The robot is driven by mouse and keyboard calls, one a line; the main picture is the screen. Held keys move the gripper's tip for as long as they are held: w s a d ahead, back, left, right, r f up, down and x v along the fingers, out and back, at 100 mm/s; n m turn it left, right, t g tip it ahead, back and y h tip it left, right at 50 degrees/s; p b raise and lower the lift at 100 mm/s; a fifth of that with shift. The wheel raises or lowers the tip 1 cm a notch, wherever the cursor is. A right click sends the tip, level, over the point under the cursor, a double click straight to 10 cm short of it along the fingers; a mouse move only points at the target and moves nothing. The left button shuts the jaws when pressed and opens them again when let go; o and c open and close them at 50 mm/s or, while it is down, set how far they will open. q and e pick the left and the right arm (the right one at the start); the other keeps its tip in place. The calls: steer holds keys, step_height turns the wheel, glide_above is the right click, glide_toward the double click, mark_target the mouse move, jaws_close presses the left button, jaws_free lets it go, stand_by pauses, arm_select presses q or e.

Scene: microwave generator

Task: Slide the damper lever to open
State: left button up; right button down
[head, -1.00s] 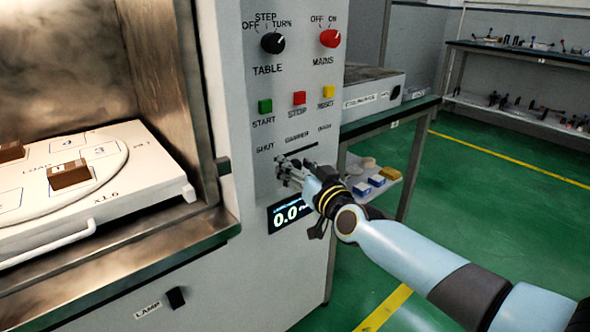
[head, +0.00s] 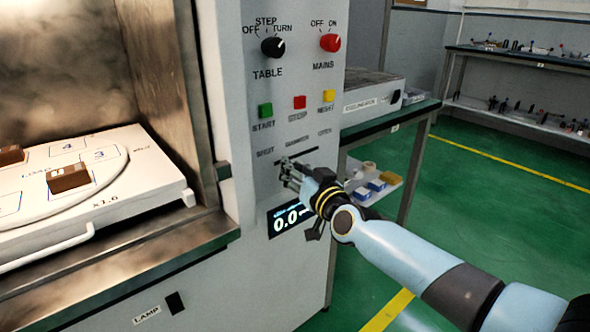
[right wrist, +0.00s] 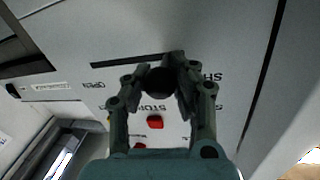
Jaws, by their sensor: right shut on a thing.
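The damper slot (head: 302,154) is a dark line on the grey front panel, below the START, STOP and RESET buttons. Its SHUT label is at the left in the head view and its OPEN label at the right. The damper lever's round black knob (right wrist: 160,82) shows in the right wrist view, near the SHUT end of the slot (right wrist: 118,61). My right gripper (head: 285,166) is at the left part of the slot. In the right wrist view its fingers (right wrist: 163,75) are shut around the knob. My left gripper is out of view.
Above are the red MAINS knob (head: 330,42), black TABLE knob (head: 273,47) and green START button (head: 265,110). A lit display (head: 287,219) sits just below my gripper. The open chamber with a white turntable (head: 120,190) is at left; a side bench (head: 410,113) is at right.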

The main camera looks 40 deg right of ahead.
steer(key=shift+d+f, duration=0.1)
steer(key=b, duration=0.3)
glide_toward(318, 147)
steer(key=w, duration=0.4)
steer(key=shift+w+f, duration=0.3)
steer(key=shift+w, duration=0.05)
steer(key=shift+d+r, duration=0.1)
steer(key=shift+d, duration=0.05)
steer(key=c, duration=1.5)
jaws_free()
steer(key=o, duration=0.5)
steer(key=shift+s+d+r, duration=0.1)
steer(key=shift+s+d, duration=0.05)
steer(key=shift+d, duration=0.05)
steer(key=shift+a, duration=0.1)
